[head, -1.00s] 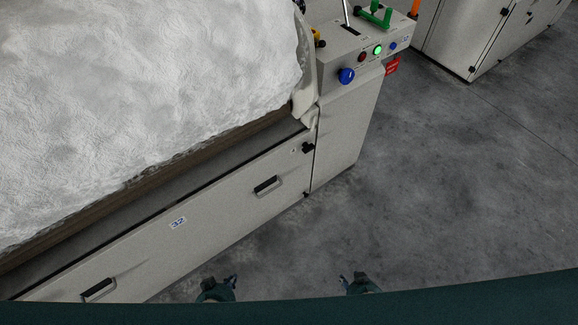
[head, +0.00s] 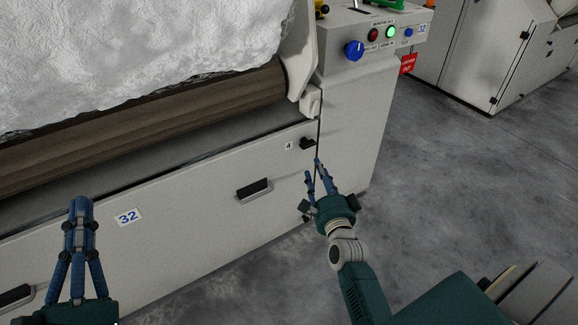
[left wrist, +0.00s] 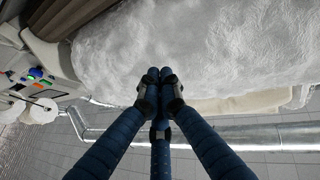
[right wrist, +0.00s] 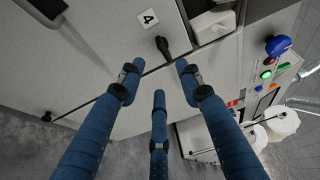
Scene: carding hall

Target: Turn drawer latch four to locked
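Drawer latch four is a small black knob (head: 307,143) at the upper right corner of the cream drawer front (head: 200,205), beside a white label "4" (head: 289,146). In the right wrist view the latch (right wrist: 164,45) lies just beyond the fingertips, its handle slanting. My right gripper (head: 315,171) is just below the latch, apart from it. Its blue fingers are spread, open and empty, as the right wrist view (right wrist: 160,74) shows. My left gripper (head: 78,204) is shut and empty in front of the drawer's left part; its tips meet in the left wrist view (left wrist: 159,74).
Above lies white fibre (head: 140,60) over a brown roller (head: 150,130). A control panel with a blue knob (head: 354,50) and a red tag (head: 408,64) stands at right. The grey floor (head: 450,190) is open.

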